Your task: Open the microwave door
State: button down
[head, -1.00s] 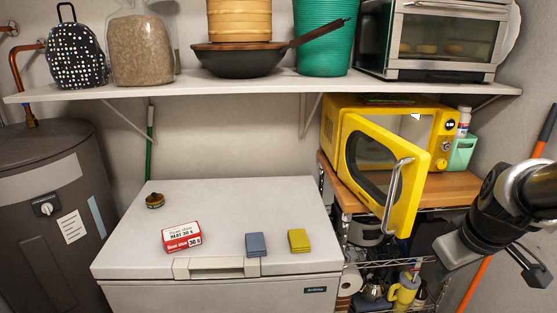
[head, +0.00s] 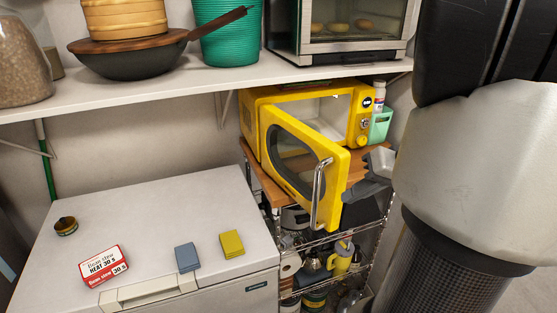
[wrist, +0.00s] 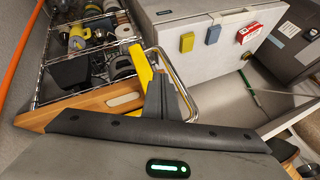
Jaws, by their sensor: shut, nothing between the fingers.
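The yellow microwave (head: 362,105) stands on a wooden shelf top with its door (head: 338,168) swung partly open. The light interior shows above the door's top edge. The door's chrome handle (head: 318,200) is on its outer face near the free edge. My gripper (head: 362,195) is shut and empty, beside the door's free edge and partly behind it. In the wrist view, the shut fingers (wrist: 161,95) overlap the yellow door edge (wrist: 142,68), with the handle (wrist: 182,90) just to the right. I cannot tell whether the fingers touch the door.
Below, a wire rack (head: 335,240) holds several items. A white chest freezer (head: 150,215) at left carries a red-and-white box (head: 103,266) and two sponges. A wall shelf (head: 200,85) with a toaster oven (head: 340,28) hangs above. A green container (head: 380,125) sits right of the microwave.

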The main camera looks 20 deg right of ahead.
aim_at(331, 208)
jog(key=x, duration=0.8)
jog(key=shift+w+a+f, duration=0.1)
jog(key=shift+f, duration=0.25)
jog(key=shift+a, duration=0.1)
